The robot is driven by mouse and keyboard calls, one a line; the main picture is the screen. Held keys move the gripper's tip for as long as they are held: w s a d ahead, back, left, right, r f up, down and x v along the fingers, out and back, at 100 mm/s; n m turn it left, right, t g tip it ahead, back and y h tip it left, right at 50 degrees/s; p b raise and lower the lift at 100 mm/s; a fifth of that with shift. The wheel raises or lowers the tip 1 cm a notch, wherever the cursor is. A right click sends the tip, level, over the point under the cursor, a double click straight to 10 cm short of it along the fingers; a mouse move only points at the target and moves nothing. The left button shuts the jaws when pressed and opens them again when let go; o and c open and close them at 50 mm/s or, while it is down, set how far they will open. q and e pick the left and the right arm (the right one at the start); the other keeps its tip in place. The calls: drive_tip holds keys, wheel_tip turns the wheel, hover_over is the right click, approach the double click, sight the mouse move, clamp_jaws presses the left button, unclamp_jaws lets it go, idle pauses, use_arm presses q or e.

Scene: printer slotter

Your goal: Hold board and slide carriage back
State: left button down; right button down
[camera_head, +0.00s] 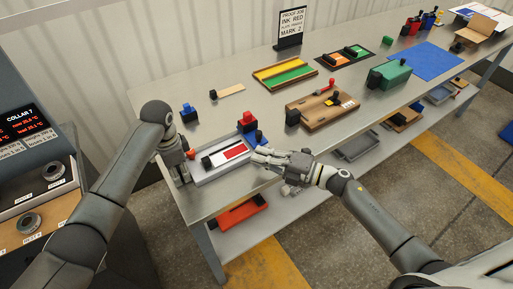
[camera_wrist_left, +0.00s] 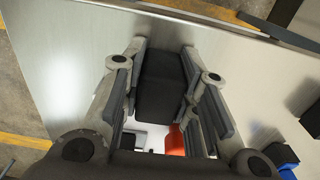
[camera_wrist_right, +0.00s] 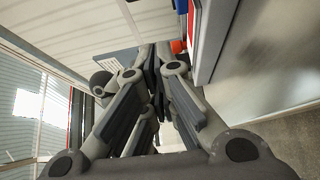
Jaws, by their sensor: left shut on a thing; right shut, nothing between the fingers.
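The pale grey board (camera_head: 212,172) lies on the near left part of the metal table, with a red area (camera_head: 234,152) and a dark block (camera_head: 208,162) on it. My left gripper (camera_head: 183,170) is at the board's left end. In the left wrist view its fingers (camera_wrist_left: 165,85) are shut on a black block (camera_wrist_left: 158,88); white and red parts show below it. My right gripper (camera_head: 262,157) is shut and empty at the board's right end, close to its edge; I cannot tell if they touch. Its closed fingers (camera_wrist_right: 157,70) show in the right wrist view. Which part is the carriage is unclear.
A red-topped block (camera_head: 247,121) and a blue piece (camera_head: 257,138) stand behind the board's right end. A wooden fixture (camera_head: 318,112) and green tray (camera_head: 287,75) stand farther back. The table's front edge is close.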

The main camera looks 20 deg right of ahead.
use_arm(q)
drive_tip(key=shift+s+d, duration=0.1)
use_arm(e)
drive_tip(key=v, duration=0.6)
drive_tip(key=shift+s+d, duration=0.25)
use_arm(q)
drive_tip(key=c, duration=1.1)
unclamp_jaws()
drive_tip(key=shift+o, duration=0.2)
drive_tip(key=shift+r, duration=0.1)
